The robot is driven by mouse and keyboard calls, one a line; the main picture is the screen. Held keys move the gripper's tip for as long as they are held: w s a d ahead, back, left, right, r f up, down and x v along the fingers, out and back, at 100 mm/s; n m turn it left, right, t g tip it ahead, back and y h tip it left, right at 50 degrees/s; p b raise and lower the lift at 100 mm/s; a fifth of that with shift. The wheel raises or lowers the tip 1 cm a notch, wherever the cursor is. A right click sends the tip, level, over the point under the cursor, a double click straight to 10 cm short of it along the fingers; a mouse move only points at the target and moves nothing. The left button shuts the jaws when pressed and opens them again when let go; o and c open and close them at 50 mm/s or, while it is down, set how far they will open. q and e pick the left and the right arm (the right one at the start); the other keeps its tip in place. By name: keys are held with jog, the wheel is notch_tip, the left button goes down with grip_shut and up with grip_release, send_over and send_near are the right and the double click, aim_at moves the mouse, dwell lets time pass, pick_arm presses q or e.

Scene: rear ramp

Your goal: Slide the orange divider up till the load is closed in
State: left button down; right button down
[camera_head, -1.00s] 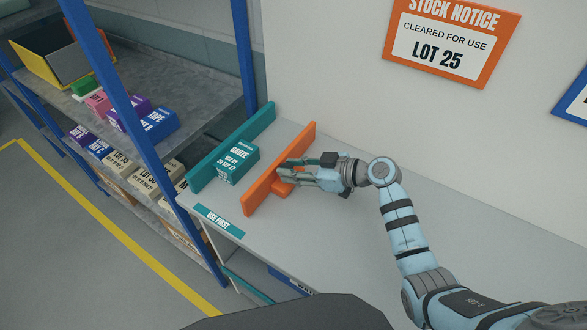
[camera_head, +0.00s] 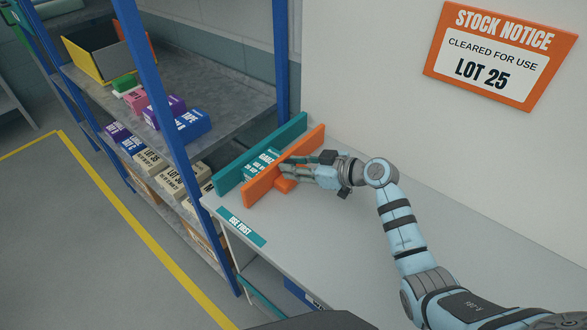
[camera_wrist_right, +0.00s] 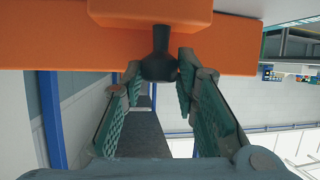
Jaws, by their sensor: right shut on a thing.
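The orange divider (camera_head: 261,187) stands upright on the grey bench, roughly parallel to a teal side wall (camera_head: 284,138). The load, a teal gauze box (camera_head: 262,162), sits between them, partly hidden behind the divider. I cannot tell whether the divider touches the box. My right gripper (camera_head: 286,171) is at the divider's near side, shut on its dark knob. In the wrist view, the right gripper's fingers (camera_wrist_right: 158,80) flank the knob (camera_wrist_right: 159,55) under the orange divider (camera_wrist_right: 50,42). My left gripper is not in view.
A blue-posted shelf (camera_head: 240,100) with several small boxes stands left of the bench. A teal "use first" label (camera_head: 240,227) lies along the bench front edge. A stock notice (camera_head: 497,52) hangs on the wall. The bench top (camera_head: 330,235) right of the divider is clear.

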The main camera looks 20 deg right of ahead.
jog(key=c, duration=1.6)
grip_release()
jog(key=shift+f, duration=0.2)
jog(key=o, duration=0.3)
jog(key=shift+w+a, duration=0.1)
jog(key=v, duration=1.2)
jog(key=shift+r, duration=0.1)
jog(key=shift+w, duration=0.1)
